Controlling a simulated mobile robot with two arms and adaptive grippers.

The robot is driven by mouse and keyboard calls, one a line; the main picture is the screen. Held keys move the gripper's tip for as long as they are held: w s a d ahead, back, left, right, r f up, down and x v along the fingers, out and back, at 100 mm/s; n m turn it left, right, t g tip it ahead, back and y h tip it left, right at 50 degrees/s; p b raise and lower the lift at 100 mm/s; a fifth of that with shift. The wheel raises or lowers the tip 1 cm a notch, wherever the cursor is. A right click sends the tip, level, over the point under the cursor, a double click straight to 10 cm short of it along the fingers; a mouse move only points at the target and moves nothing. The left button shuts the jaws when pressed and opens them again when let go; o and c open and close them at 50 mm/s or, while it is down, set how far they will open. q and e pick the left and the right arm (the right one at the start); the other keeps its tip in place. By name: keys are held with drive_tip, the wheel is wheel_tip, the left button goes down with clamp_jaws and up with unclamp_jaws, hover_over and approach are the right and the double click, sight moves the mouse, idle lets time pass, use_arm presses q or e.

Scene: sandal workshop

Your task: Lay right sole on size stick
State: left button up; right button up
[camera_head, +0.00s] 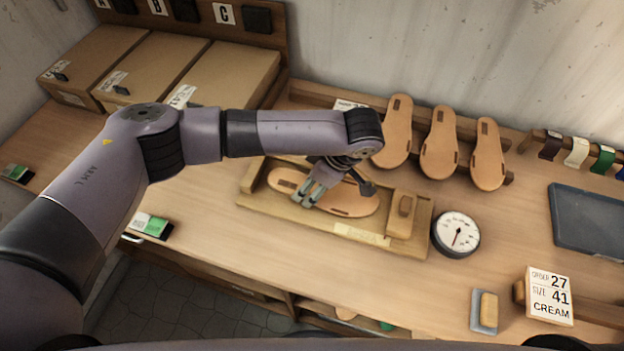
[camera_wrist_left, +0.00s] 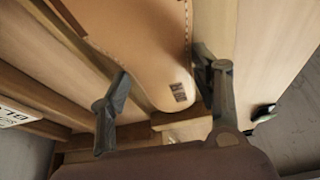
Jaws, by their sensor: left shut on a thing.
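The size stick (camera_head: 258,218) is a long wooden board with a raised block at its left end and a slider block (camera_head: 402,215) at its right. A tan sole (camera_head: 352,203) lies lengthwise over its bed; I cannot tell whether it touches. My left gripper (camera_head: 325,190) is shut on this sole, across its middle part in the head view, hiding some of it. In the left wrist view the sole (camera_wrist_left: 145,45) runs between the two fingers (camera_wrist_left: 163,100), with a dark printed mark near its rounded end. My right gripper is not in view.
Several soles (camera_head: 438,145) lean on a rack behind the size stick. A round dial (camera_head: 456,234) stands just right of it. An order card (camera_head: 549,296) reads order 27, size 41, cream. Boxes (camera_head: 150,70) stand at the back left.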

sight(329, 195)
use_arm(q)
drive_tip(key=o, duration=0.8)
drive_tip(key=shift+f, duration=0.1)
drive_tip(key=o, duration=0.4)
drive_tip(key=shift+o, duration=0.2)
drive_tip(key=b+v, duration=0.1)
drive_tip(key=v, duration=1.1)
drive_tip(key=shift+b, duration=0.4)
